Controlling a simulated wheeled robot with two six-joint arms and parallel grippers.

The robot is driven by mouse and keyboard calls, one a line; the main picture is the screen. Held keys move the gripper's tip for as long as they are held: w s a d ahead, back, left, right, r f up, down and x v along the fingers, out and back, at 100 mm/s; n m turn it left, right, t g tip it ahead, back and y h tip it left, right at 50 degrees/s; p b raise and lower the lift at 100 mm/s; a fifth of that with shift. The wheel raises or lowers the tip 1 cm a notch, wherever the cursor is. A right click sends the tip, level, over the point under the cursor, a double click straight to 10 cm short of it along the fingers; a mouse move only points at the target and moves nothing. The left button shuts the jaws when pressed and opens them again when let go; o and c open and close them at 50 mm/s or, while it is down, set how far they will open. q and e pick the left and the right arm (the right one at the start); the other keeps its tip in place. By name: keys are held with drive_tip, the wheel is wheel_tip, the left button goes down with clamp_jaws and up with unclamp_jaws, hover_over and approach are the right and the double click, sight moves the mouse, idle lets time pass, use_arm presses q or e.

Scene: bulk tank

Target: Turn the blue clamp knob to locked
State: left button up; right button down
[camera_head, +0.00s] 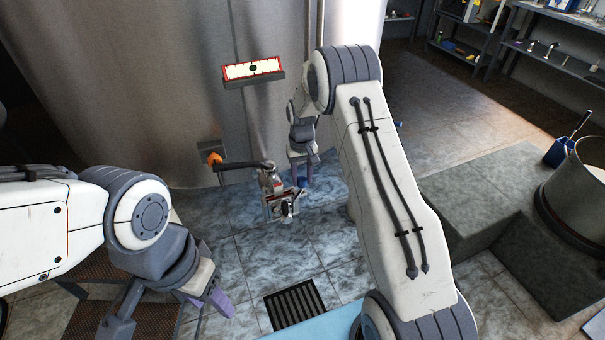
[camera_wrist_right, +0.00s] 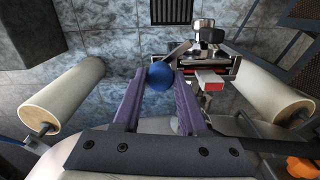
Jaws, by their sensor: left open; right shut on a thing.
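The blue clamp knob (camera_wrist_right: 160,76) is a round ball between the tips of my right gripper's two purple fingers (camera_wrist_right: 160,84) in the right wrist view. My right gripper is shut on it. In the head view, the knob (camera_head: 302,182) shows small below my right gripper (camera_head: 302,164), beside the metal clamp and valve fitting (camera_head: 278,196) at the foot of the tank. The fitting also shows just right of the knob in the right wrist view (camera_wrist_right: 208,58). I see no readable lock mark. My left gripper (camera_head: 172,316) is open and empty at lower left.
The large steel tank (camera_head: 150,80) fills the back. A dark handle (camera_head: 245,164) with an orange end (camera_head: 214,159) sticks out left of the fitting. A floor drain (camera_head: 294,304) lies in front. Grey blocks (camera_head: 465,205) and a metal pot (camera_head: 580,195) stand right.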

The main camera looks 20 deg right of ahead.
sight(302, 179)
drive_tip(key=m+p, duration=0.1)
drive_tip(key=m, duration=0.2)
drive_tip(key=shift+r+m, duration=0.15)
drive_tip(key=shift+m, duration=0.15)
drive_tip(key=shift+w+m+p, duration=0.1)
drive_tip(key=shift+m+p, duration=0.25)
drive_tip(key=shift+m, duration=1.55)
drive_tip(key=shift+c, duration=2.3)
unclamp_jaws()
wheel_tip(302, 179, up, 10)
drive_tip(key=shift+r, duration=0.15)
